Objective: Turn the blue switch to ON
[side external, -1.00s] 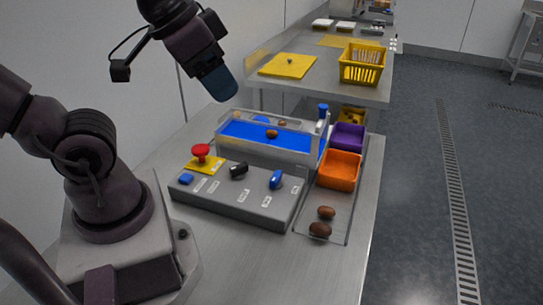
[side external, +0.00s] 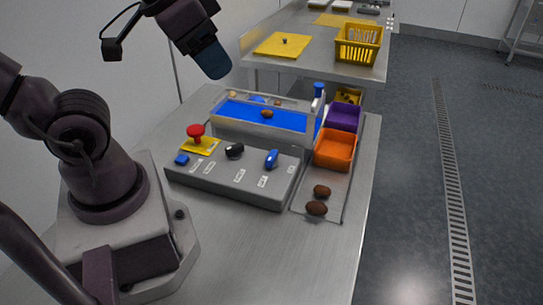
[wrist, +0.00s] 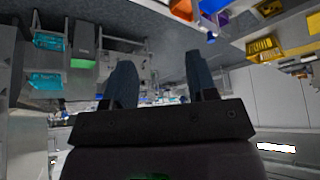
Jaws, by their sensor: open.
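The blue switch (side external: 271,159) is a blue knob on the right part of the grey control box (side external: 215,180) in the side external view. White labels sit in front of it; their text is too small to read. My gripper (side external: 217,70) is up at the upper left, above and behind the box, well apart from the switch. In the wrist view my gripper (wrist: 160,80) shows two dark fingers spread apart with nothing between them. The switch cannot be made out in the wrist view.
The box also carries a red button (side external: 196,131), a black knob (side external: 234,151) and a small blue button (side external: 182,160). Behind it is a blue conveyor (side external: 240,112). Orange (side external: 335,149) and purple (side external: 343,117) bins stand right. Two dates (side external: 317,208) lie in front of them.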

